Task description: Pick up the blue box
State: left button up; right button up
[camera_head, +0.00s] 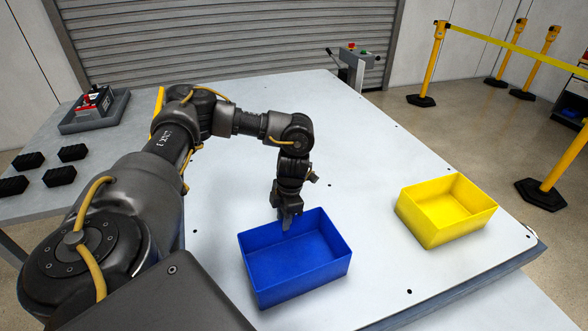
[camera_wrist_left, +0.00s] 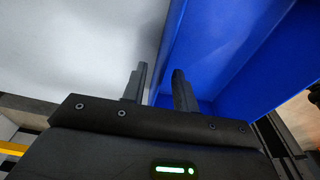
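The blue box (camera_head: 285,283) is an open-topped tray standing on the white table, in the lower middle of the head view. My left gripper (camera_head: 286,221) points down at the box's far wall, near its rim. In the left wrist view, my left gripper's two fingers (camera_wrist_left: 159,90) are apart. One finger is over the pale table side and the other is over the blue box's inside (camera_wrist_left: 225,55), with the wall's edge between them. I cannot tell whether either finger touches the wall. My right gripper is not in view.
A yellow box (camera_head: 447,214) stands on the white table (camera_head: 375,150) to the right, apart from the blue box. Several black blocks (camera_head: 60,175) and a grey tray (camera_head: 75,125) with a red-topped device are at the left. Barrier posts (camera_head: 430,65) stand beyond the table.

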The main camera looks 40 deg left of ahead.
pick_arm(q)
jog(key=shift+s, duration=0.2)
jog(key=shift+s+f+p, duration=0.15)
jog(key=shift+f+p, duration=0.2)
jog(key=shift+p, duration=0.05)
jog(key=f, duration=0.3)
jog(key=f+p, duration=0.1)
jog(key=shift+s+a+f, duration=0.2)
jog(key=shift+a, duration=0.05)
grip_shut()
dwell(0.8)
